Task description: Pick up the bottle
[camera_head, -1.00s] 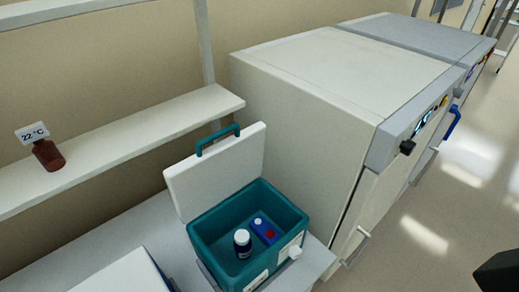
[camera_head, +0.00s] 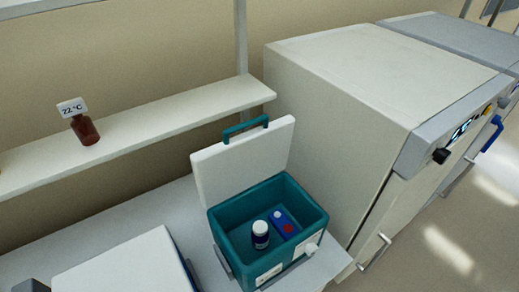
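A small dark blue bottle (camera_head: 261,235) with a white cap stands upright inside an open teal cooler box (camera_head: 227,226). A flat blue item (camera_head: 285,224) with a red spot and a pale round spot lies beside it in the box. A brown-red bottle (camera_head: 85,130) stands on the wall shelf, with a "22 °C" label (camera_head: 72,107) above it. Neither of my gripper's fingers can be made out; a dark grey part at the bottom left edge is too cut off to identify.
The cooler's white lid (camera_head: 240,160) with a teal handle stands open at the back. A white box (camera_head: 125,270) sits left of the cooler on the white bench (camera_head: 120,228). A large cream cabinet (camera_head: 340,110) blocks the right. The shelf (camera_head: 160,122) runs above the bench.

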